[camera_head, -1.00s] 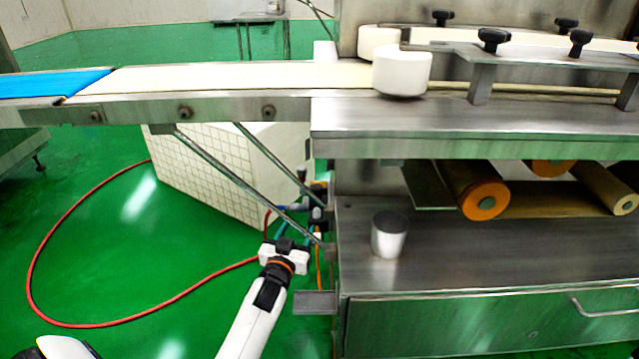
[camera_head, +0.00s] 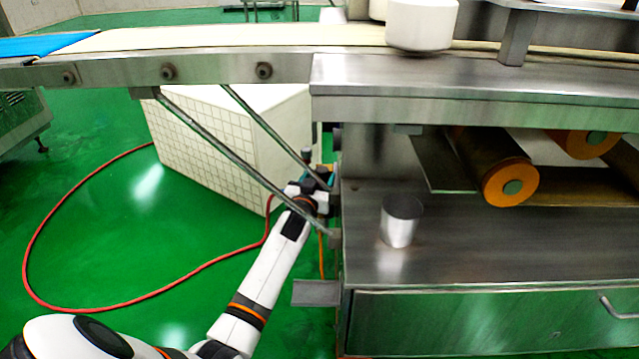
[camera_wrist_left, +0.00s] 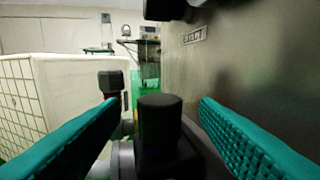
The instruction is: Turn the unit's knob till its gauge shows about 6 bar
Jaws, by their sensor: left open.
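My left gripper (camera_head: 316,183) is at the side of the machine, behind the slanted struts, where the air unit is. In the left wrist view its two teal fingers (camera_wrist_left: 159,108) are open, one on each side of a black knob (camera_wrist_left: 160,122). The knob stands upright on a dark body between the fingers, with gaps visible on both sides. The unit is mostly hidden by my gripper and a strut in the head view. I cannot make out the gauge face or its reading. My right gripper is not in view.
A smaller black-and-red part (camera_wrist_left: 111,84) stands beyond the left finger. The steel machine wall (camera_wrist_left: 245,75) is close on the right. Slanted struts (camera_head: 225,163) cross near my arm. A red hose (camera_head: 110,304) lies on the green floor by a white tiled box (camera_head: 205,150).

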